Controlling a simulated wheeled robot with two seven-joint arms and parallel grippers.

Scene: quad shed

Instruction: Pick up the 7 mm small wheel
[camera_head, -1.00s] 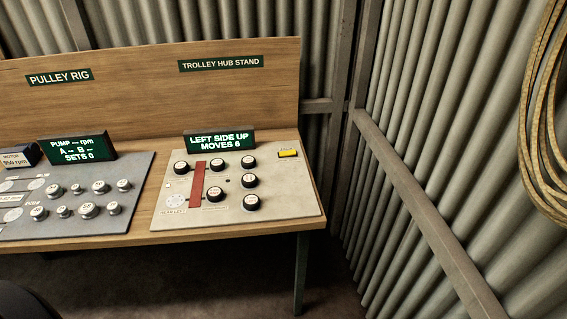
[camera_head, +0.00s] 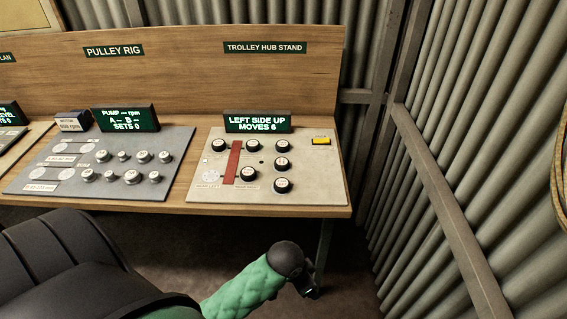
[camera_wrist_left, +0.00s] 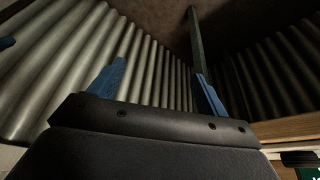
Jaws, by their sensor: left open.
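I cannot tell which piece is the 7 mm small wheel; the small labels are unreadable. Several black round pieces with pale tops, one of them a black round piece (camera_head: 282,185) at the front, stand on the trolley hub stand board (camera_head: 325,190) in the head view. Several silver round pieces, such as a silver round piece (camera_head: 132,178), stand on the pulley rig board (camera_head: 30,180). My left gripper (camera_wrist_left: 163,88) is open, its two blue fingers spread and nothing between them. In the head view my green and black arm hangs in front of the bench. My right gripper is not in view.
A red bar (camera_head: 231,162) lies across the hub board, with a yellow block (camera_head: 321,141) at its back right. Its display (camera_head: 257,122) reads LEFT SIDE UP, MOVES 6. The bench leg (camera_head: 324,250) and corrugated wall (camera_head: 440,150) bound the right side.

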